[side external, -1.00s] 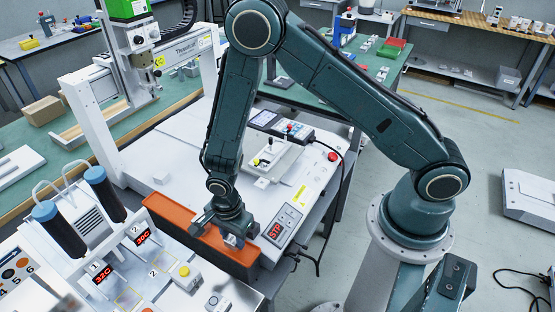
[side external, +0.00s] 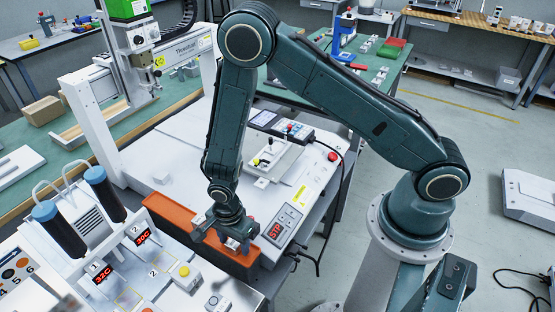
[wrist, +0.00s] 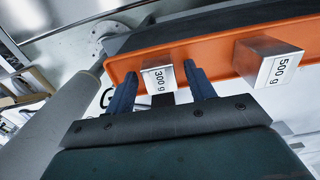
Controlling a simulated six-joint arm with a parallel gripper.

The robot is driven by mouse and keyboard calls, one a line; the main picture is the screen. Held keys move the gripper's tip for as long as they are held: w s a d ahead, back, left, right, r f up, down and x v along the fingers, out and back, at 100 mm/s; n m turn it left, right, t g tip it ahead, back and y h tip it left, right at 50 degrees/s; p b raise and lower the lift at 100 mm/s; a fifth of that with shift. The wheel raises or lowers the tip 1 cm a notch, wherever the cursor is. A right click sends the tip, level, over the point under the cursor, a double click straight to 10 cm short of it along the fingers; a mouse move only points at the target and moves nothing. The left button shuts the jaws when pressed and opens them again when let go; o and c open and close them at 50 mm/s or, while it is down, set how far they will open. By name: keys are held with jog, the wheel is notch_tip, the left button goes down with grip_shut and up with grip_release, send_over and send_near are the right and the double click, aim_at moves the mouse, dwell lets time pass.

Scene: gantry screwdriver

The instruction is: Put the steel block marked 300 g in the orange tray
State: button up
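The orange tray (side external: 172,217) is a long box between the white bench unit and the machine. My gripper (side external: 233,243) points down over its near right end. In the wrist view my gripper (wrist: 159,72) has its two blue fingers on either side of the steel block marked 300 g (wrist: 158,79), with narrow gaps, so it looks open around the block. The block overlaps the tray's orange surface (wrist: 210,50) in that view; I cannot tell whether it rests inside. In the side view the gripper largely hides it.
A second steel block marked 500 g (wrist: 270,64) is to the right of my fingers, also against the orange.

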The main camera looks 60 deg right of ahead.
jog(key=shift+r, duration=0.15)
notch_tip(320, 180, up, 12)
dwell(0.9)
jog(key=shift+r, duration=0.1)
dwell(0.5)
notch_tip(320, 180, up, 18)
jog(key=n+t, duration=0.3)
jog(key=n, duration=0.5)
send_over(234, 242)
jog(key=s+d, duration=0.4)
jog(key=d, duration=0.4)
jog(key=s+d+r+n+t, duration=0.1)
jog(key=s+d+r+n, duration=0.2)
jog(key=s, duration=0.4)
jog(key=s+d+r+n+t, duration=0.1)
jog(key=s+d+r+n, duration=0.1)
jog(key=s+r+n, duration=0.3)
jog(key=shift+s+d+r+n+t, duration=0.3)
jog(key=shift+s+d+n, duration=0.1)
jog(key=shift+s+n, duration=0.65)
